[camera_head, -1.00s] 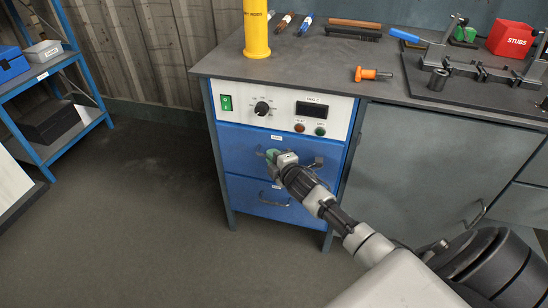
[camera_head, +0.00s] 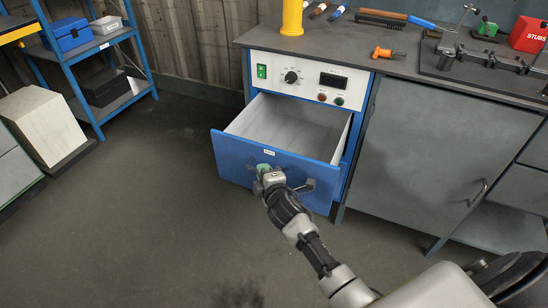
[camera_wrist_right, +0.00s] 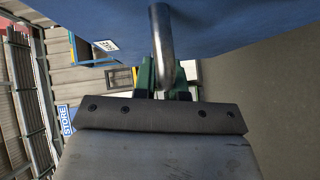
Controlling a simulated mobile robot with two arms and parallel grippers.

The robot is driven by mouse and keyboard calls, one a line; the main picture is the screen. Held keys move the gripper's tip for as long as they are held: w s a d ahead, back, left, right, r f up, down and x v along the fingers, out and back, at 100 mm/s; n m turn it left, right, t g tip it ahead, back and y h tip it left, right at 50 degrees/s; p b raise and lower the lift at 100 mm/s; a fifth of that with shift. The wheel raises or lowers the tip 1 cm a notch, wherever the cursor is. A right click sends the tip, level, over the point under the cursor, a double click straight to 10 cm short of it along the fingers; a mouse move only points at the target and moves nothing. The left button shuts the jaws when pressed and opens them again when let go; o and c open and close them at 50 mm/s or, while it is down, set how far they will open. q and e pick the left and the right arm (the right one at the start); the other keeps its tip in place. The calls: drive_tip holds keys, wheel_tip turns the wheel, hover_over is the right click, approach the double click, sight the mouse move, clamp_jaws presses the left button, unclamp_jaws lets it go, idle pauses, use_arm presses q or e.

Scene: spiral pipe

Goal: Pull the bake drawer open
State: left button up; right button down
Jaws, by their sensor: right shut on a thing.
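The bake drawer (camera_head: 237,162) is the blue-fronted upper drawer of the bench unit, and it stands well out with its pale, empty inside showing. A small white label sits on its front. My right gripper (camera_head: 265,172) is shut on the drawer's handle (camera_head: 306,187). In the right wrist view the metal handle bar (camera_wrist_right: 161,40) runs down between the green fingers (camera_wrist_right: 160,80), below the blue drawer front (camera_wrist_right: 235,22). The lower drawer is mostly hidden behind the open one. My left gripper is not in view.
The control panel (camera_head: 311,79) is above the drawer. The worktop carries a yellow cylinder (camera_head: 292,18), an orange tool (camera_head: 386,53) and a red STUBS box (camera_head: 529,35). A blue shelf (camera_head: 97,47) stands at left. The floor (camera_head: 130,220) before the drawer is clear.

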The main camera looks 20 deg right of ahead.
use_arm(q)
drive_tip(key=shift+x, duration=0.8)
use_arm(e)
drive_tip(key=s+a, duration=0.4)
drive_tip(key=a, duration=0.1)
drive_tip(key=shift+s, duration=0.25)
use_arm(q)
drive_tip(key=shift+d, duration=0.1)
use_arm(e)
drive_tip(key=shift+a, duration=0.1)
drive_tip(key=c, duration=1.2)
unclamp_jaws()
drive_tip(key=shift+s, duration=0.1)
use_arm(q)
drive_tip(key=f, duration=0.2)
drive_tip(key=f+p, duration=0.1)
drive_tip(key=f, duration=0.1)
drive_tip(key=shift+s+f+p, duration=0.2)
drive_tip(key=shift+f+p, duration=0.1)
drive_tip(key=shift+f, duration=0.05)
use_arm(e)
drive_tip(key=s, duration=0.3)
drive_tip(key=s+r, duration=0.1)
drive_tip(key=s, duration=0.6)
drive_tip(key=shift+s+a+r, duration=0.2)
drive_tip(key=shift+s+a, duration=0.05)
drive_tip(key=shift+a, duration=0.15)
